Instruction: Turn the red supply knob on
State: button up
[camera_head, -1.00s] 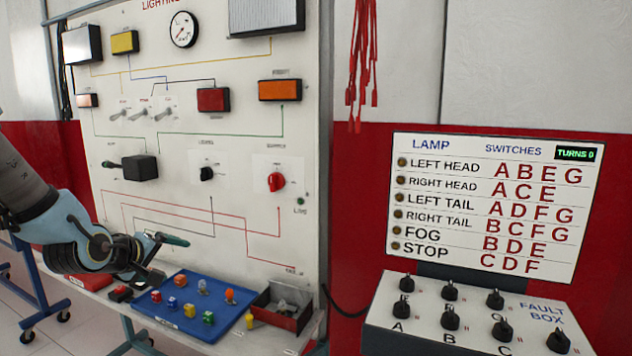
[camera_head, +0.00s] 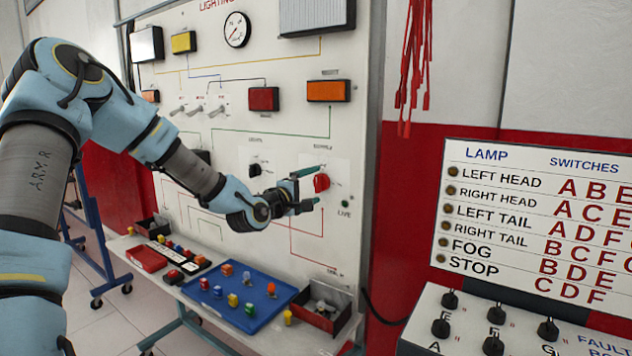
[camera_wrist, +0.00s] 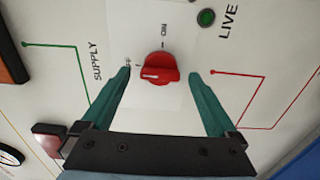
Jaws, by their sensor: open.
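The red supply knob (camera_head: 321,182) sits on the white lighting board, at the right of the panel. In the wrist view the red knob (camera_wrist: 160,70) lies between my two fingers, a little beyond their tips. Its white mark points left, toward the partly hidden OFF lettering; ON is printed above it. My gripper (camera_head: 310,188) is open in front of the knob, one green finger on each side. It also shows in the wrist view (camera_wrist: 160,72). The fingers look apart from the knob. The green LIVE lamp (camera_wrist: 206,17) is just beyond it and looks dark.
A black knob (camera_head: 255,170) is left of the supply knob. Below are a blue tray (camera_head: 215,312) with coloured pieces and a dark bin (camera_head: 322,316). The fault box (camera_head: 460,300) stands at the right. The space right of the knob is clear.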

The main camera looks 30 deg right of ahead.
jog(key=shift+x, duration=0.8)
jog(key=shift+c, duration=0.3)
jog(key=c, duration=1.3)
